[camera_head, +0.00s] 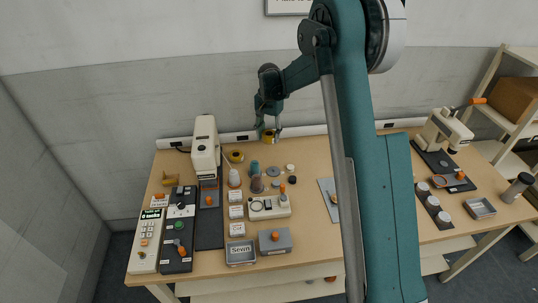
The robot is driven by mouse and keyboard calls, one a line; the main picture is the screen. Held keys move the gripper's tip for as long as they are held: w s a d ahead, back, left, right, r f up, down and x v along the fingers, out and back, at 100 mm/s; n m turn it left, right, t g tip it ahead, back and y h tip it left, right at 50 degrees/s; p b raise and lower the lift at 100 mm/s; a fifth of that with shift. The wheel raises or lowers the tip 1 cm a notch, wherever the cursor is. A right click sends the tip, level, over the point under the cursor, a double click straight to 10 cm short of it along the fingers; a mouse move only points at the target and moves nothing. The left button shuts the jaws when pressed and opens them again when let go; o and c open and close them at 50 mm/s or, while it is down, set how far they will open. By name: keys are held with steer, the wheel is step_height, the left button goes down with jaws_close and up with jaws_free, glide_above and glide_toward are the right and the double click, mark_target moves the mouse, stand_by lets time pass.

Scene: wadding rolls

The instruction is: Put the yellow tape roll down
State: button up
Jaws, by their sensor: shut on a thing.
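My gripper (268,131) hangs over the back part of the wooden table (300,224), pointing down. It is shut on a yellow tape roll (268,137), which shows between its fingertips. The roll appears held above the table, in front of the white power strip at the back edge; its exact height is hard to tell. Part of the held roll is hidden by the fingers.
A white press (205,148) stands left of my gripper. A grey tray (240,252) labelled "Sewn" is at the front. Another machine (444,130) stands at the right. My arm hides the table's middle right.

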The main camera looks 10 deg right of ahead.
glide_above(269, 155)
steer(key=shift+s+f+b, duration=0.15)
steer(key=shift+f+b, duration=0.15)
steer(key=shift+f, duration=2.65)
steer(key=shift+f, duration=0.1)
steer(key=shift+f, duration=1.75)
steer(key=shift+f+b, duration=0.15)
steer(key=shift+b, duration=0.2)
steer(key=o, duration=0.9)
step_height(269, 155, up, 12)
steer(key=shift+r+p, duration=0.15)
steer(key=shift+p, duration=0.55)
